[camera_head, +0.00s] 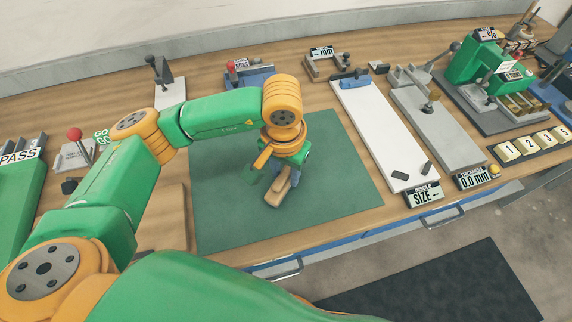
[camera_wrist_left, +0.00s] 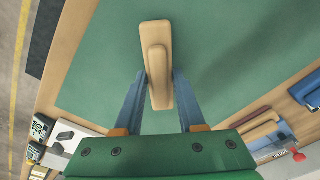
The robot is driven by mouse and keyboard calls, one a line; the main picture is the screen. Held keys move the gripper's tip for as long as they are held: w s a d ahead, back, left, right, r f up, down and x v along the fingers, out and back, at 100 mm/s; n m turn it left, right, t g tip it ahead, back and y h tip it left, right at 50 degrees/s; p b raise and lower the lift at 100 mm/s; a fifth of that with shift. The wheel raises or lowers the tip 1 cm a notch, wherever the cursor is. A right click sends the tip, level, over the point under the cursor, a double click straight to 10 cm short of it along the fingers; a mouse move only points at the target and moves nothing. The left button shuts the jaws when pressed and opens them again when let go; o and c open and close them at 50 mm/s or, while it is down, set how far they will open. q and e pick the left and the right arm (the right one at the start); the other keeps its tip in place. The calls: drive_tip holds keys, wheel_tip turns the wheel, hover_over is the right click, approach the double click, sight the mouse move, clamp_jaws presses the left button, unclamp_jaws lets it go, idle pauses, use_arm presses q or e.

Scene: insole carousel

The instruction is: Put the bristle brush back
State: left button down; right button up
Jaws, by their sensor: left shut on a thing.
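The bristle brush, a tan wooden block with a raised grip along its top (camera_wrist_left: 157,50), is between the two blue-grey fingers of my left gripper (camera_wrist_left: 158,88). The fingers are shut on its narrow grip. In the head view, the brush (camera_head: 274,194) shows below my left gripper (camera_head: 281,181), over the green mat (camera_head: 335,180). I cannot tell whether the brush touches the mat. Its bristles are hidden underneath. My right gripper is not in view.
A long white board (camera_head: 385,130) with a size display (camera_head: 423,194) lies right of the mat. Beyond it are a grey gauge (camera_head: 435,125), a green press (camera_head: 476,60) and numbered blocks (camera_head: 530,143). A red-knobbed lever (camera_head: 75,135) stands left. The mat around the brush is clear.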

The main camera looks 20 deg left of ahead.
sight(284, 177)
use_arm(q)
drive_tip(key=shift+f+b, duration=0.2)
drive_tip(key=shift+b, duration=0.2)
drive_tip(key=c, duration=0.5)
unclamp_jaws()
drive_tip(key=shift+r+p, duration=0.35)
drive_tip(key=shift+p, duration=0.1)
drive_tip(key=shift+r+b, duration=0.35)
drive_tip(key=shift+r, duration=0.05)
wheel_tip(284, 177, up, 11)
drive_tip(key=s, duration=0.1)
drive_tip(key=shift+b, duration=0.4)
